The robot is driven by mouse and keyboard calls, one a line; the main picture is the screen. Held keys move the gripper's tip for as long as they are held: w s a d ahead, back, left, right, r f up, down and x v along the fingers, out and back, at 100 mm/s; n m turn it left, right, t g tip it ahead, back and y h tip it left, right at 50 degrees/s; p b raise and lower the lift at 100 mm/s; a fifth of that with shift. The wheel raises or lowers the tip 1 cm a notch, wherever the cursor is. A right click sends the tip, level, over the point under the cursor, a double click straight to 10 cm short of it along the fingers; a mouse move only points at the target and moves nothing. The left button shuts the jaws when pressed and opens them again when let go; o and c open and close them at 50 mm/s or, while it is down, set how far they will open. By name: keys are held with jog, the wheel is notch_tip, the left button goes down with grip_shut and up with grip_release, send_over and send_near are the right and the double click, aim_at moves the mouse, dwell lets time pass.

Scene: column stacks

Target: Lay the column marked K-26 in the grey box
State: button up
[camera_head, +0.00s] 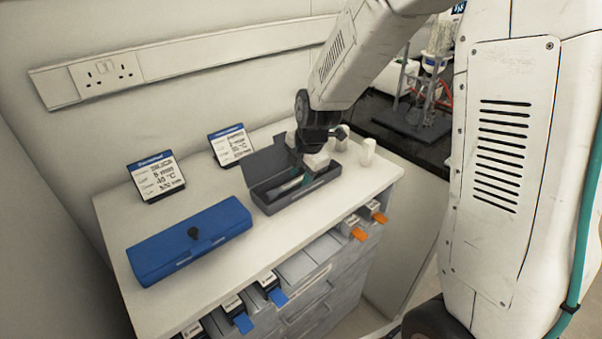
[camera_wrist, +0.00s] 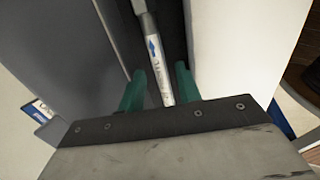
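The grey box (camera_head: 268,203) stands on the white top with its dark lid (camera_head: 268,161) raised at the back. My gripper (camera_head: 306,178) reaches down into the box from above. In the wrist view, the two teal fingers of my gripper (camera_wrist: 160,78) stand apart, one on each side of a white column (camera_wrist: 157,62) with a blue arrow. Narrow gaps seem to show between the fingers and the column. The column lies lengthwise in the box; its mark is too small to read. In the head view, the column is mostly hidden by my gripper and the box wall.
A closed blue box (camera_head: 190,245) with a black knob lies to the left. Two label stands (camera_head: 156,177) (camera_head: 232,146) are at the back. Blue-tabbed (camera_head: 278,297) and orange-tabbed (camera_head: 380,217) boxes stick out below the front edge. White pegs (camera_head: 367,152) stand right of the grey box.

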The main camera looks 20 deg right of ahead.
jog(key=a+v, duration=0.1)
jog(key=v, duration=0.7)
jog(key=s+d+r+m, duration=0.1)
jog(key=s+r+m, duration=0.2)
jog(key=s+m, duration=0.4)
jog(key=s+d+r+m+g, duration=0.1)
jog(key=s+r+m, duration=0.2)
jog(key=s+m, duration=0.4)
jog(key=s+d+r+m, duration=0.1)
jog(key=s+r+m, duration=0.2)
jog(key=s+m, duration=0.4)
jog(key=s, duration=0.7)
jog(key=shift+r+m+h, duration=0.25)
jog(key=shift+m+h, duration=0.05)
jog(key=shift+h, duration=0.1)
jog(key=shift+w, duration=0.1)
